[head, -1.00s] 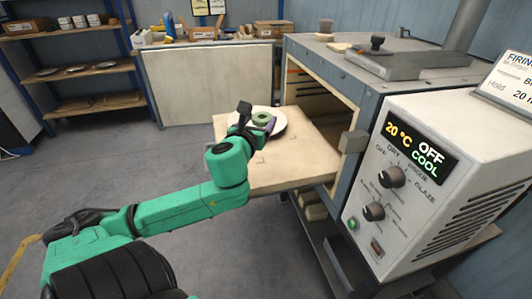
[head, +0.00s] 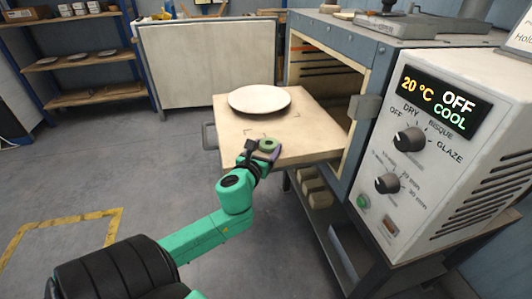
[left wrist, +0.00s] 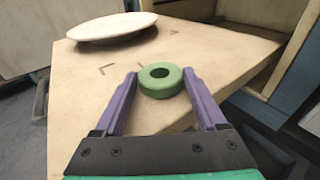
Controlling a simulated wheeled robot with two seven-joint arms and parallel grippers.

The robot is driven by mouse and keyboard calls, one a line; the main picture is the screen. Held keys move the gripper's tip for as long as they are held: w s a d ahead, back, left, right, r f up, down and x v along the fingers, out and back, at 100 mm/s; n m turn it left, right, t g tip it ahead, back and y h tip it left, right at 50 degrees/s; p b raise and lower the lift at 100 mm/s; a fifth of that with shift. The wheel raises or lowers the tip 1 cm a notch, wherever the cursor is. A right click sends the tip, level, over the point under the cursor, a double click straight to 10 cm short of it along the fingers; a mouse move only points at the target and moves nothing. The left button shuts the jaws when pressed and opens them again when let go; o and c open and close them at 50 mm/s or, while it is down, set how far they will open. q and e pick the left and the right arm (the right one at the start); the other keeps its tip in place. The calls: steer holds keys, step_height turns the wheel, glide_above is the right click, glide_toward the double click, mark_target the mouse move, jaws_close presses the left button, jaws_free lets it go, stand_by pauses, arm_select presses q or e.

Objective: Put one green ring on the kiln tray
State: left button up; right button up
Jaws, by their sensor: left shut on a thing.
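The green ring (head: 268,145) is between the purple-sided fingers of my left gripper (head: 263,151), which is shut on it. The left wrist view shows the ring (left wrist: 161,80) flat, hole facing up, between the fingertips (left wrist: 159,78). The pale kiln tray (head: 305,127) sticks out from the open kiln. The ring is over the tray's near part; whether it touches the surface I cannot tell. A white plate (head: 259,99) sits on the tray's far part, empty, and also shows in the left wrist view (left wrist: 112,27). My right gripper is not in view.
The kiln (head: 440,130) stands to the right, its panel reading 20 °C, OFF, COOL. Dark corner marks lie on the bare tray between plate and ring. A shelf unit (head: 85,62) stands at the back left. The floor left of the tray is clear.

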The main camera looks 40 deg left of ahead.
arm_select(q)
steer(key=shift+f, duration=0.2)
steer(key=o, duration=1.3)
steer(key=shift+r, duration=0.15)
steer(key=shift+s+d, duration=0.1)
steer(key=shift+s, duration=0.1)
steer(key=v, duration=1.1)
steer(key=shift+s+r, duration=0.15)
steer(key=shift+s, duration=0.1)
